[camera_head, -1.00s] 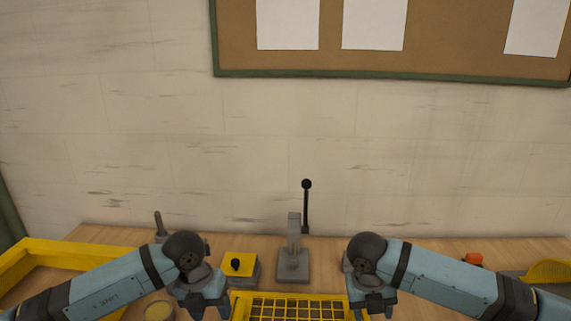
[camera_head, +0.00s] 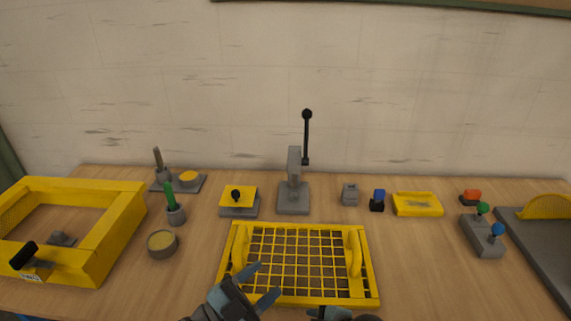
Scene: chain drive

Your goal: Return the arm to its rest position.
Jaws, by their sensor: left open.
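My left gripper (camera_head: 264,281) shows at the bottom centre, with its two fingers apart and nothing between them. It overlaps the front left part of the yellow grid tray (camera_head: 372,285) in the picture; I cannot tell its height above it. Only the top of my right gripper (camera_head: 330,313) shows at the bottom edge, right of the left one. Its fingers cannot be made out. Most of both arms is out of view.
A grey lever press (camera_head: 293,190) stands behind the tray. A yellow open frame (camera_head: 125,225) lies left, with a round tin (camera_head: 162,243) beside it. A two-knob block (camera_head: 482,237) and a grey board (camera_head: 545,250) are right. Bare table lies between tray and block.

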